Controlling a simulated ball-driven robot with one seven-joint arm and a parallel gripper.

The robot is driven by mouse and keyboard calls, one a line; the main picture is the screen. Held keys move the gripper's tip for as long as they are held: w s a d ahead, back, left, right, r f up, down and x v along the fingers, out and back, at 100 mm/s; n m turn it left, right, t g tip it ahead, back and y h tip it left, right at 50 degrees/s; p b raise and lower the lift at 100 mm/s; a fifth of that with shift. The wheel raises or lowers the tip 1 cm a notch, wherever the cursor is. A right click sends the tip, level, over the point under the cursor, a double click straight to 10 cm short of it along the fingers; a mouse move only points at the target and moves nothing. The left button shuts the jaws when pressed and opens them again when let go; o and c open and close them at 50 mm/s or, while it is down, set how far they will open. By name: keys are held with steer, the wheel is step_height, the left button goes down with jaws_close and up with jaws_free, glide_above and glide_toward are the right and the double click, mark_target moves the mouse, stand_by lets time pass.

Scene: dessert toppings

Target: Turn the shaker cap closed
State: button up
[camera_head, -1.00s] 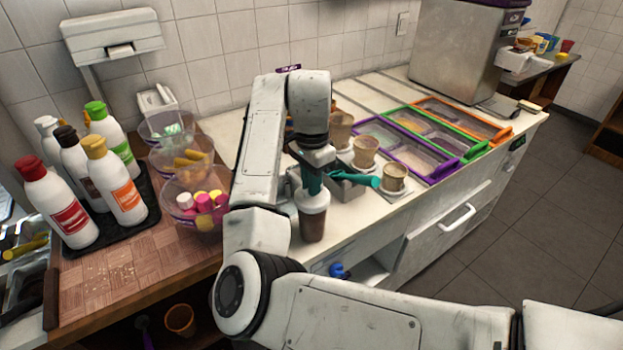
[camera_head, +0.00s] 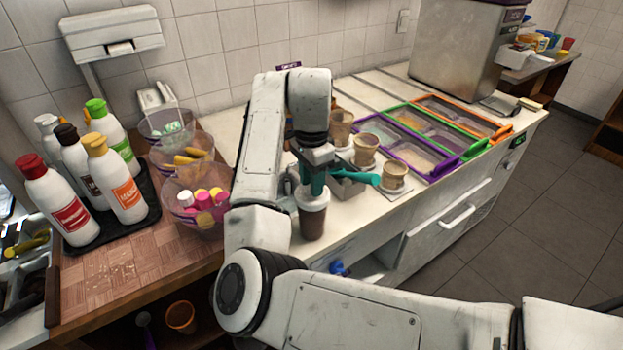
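The shaker (camera_head: 312,220) is a brown, see-through container with a whitish cap (camera_head: 312,196). It stands upright near the front edge of the white counter. My gripper (camera_head: 312,184) points down from above, with its teal fingers at the top of the cap. The fingers look to be on or around the cap, but their gap is too small to make out. I cannot tell whether they grip it. The cap's markings are too small to read.
Paper cups (camera_head: 395,176) stand right of the shaker, near a metal container (camera_head: 346,187) and a teal-handled scoop (camera_head: 360,178). Purple (camera_head: 462,158), green and orange framed topping trays lie further right. Clear bowls (camera_head: 207,224) and several bottles (camera_head: 70,208) stand on the wooden counter at left.

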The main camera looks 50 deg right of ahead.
step_height(320, 180, up, 11)
steer(key=shift+f+p, duration=0.15)
steer(key=shift+p, duration=0.25)
stand_by(0.4)
stand_by(0.5)
